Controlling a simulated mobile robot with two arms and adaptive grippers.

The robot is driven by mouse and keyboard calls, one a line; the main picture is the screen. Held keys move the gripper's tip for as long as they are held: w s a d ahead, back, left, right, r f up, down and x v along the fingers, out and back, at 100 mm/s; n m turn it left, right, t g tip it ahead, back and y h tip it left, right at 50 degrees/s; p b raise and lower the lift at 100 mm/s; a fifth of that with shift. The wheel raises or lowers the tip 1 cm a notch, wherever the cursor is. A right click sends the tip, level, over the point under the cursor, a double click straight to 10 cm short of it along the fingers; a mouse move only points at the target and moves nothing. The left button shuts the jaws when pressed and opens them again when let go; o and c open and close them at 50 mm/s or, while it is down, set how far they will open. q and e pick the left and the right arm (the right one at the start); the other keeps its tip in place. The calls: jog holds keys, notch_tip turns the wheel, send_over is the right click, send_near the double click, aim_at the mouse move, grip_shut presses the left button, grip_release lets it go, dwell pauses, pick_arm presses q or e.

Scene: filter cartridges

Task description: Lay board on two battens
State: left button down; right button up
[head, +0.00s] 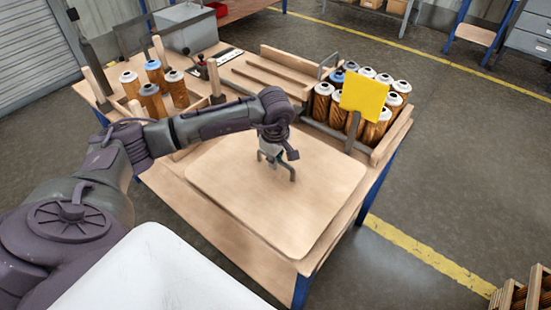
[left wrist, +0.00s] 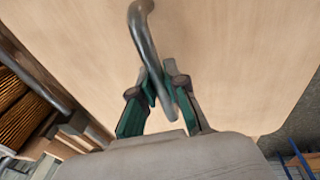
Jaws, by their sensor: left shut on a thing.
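The board (head: 235,190) is a pale wooden panel with rounded corners over the near part of the workbench. It fills most of the left wrist view (left wrist: 230,50). A bent grey metal handle (head: 291,174) stands on it. My left gripper (head: 271,156) is shut on this handle, which runs between the green-padded fingers (left wrist: 160,88). I cannot tell whether the board touches the bench or hangs just above it. Two thin wooden strips, likely the battens, lie parallel at the back of the bench: one nearer (head: 264,82), one farther (head: 280,72). My right gripper is not in view.
Several filter cartridges (head: 322,101) stand in a wooden tray at the right, behind a yellow sign (head: 364,95). More cartridges (head: 151,101) stand at the left back. A grey box (head: 187,28) and a red-knobbed lever (head: 202,62) are behind.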

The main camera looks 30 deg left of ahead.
pick_arm(q)
jog(key=c, duration=1.1)
grip_release()
jog(key=shift+s+f, duration=0.1)
jog(key=shift+f, duration=0.05)
jog(key=r, duration=0.4)
jog(key=s+r, duration=0.1)
jog(key=r, duration=0.3)
jog(key=d+r, duration=0.1)
jog(key=r, duration=0.3)
jog(key=shift+s+d, duration=0.1)
jog(key=shift+s, duration=0.25)
